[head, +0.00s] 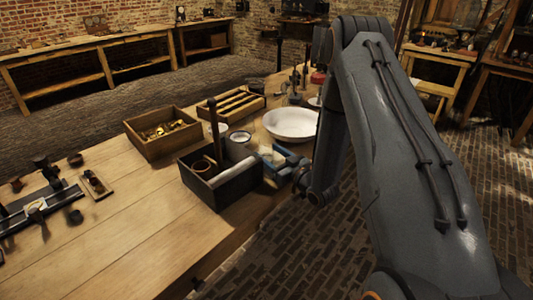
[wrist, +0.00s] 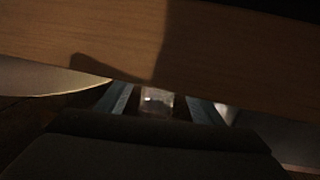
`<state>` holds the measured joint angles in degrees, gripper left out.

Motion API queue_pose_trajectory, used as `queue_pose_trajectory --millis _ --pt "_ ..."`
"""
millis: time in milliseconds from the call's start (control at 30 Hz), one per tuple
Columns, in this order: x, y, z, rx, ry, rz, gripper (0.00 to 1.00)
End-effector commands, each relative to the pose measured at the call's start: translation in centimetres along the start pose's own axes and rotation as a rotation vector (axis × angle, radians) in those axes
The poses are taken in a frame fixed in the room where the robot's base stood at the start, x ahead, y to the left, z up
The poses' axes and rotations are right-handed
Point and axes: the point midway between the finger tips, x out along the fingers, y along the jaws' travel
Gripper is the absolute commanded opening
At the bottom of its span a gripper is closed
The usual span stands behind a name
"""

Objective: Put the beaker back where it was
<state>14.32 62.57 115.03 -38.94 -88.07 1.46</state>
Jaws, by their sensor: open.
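My gripper (head: 276,160) is low at the table's right edge, beside the dark box and just in front of the white bowl. In the wrist view its two blue fingers (wrist: 158,108) are apart. A small clear glass piece, which looks like the beaker (wrist: 157,101), shows between them; I cannot tell whether either finger touches it. In the head view a pale glassy shape, likely the same beaker (head: 267,153), shows by the fingers, partly hidden. Its base is hidden from me.
The dark box (head: 228,194) holds a pale roll and an upright handle. The white bowl (head: 290,124) stands close behind my gripper. A wooden box (head: 160,150) of brass pieces and a slotted tray (head: 236,105) stand farther back.

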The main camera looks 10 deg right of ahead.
Motion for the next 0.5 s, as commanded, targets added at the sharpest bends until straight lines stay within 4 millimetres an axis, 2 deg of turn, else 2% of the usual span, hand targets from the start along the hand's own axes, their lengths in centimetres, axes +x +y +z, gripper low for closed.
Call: queue_pose_trajectory --millis 300,500 --pt "-6.6 0.2 0.1 0.001 0.000 0.004 0.61" --pt "-9.5 0.1 0.1 0.001 0.000 0.002 0.61"
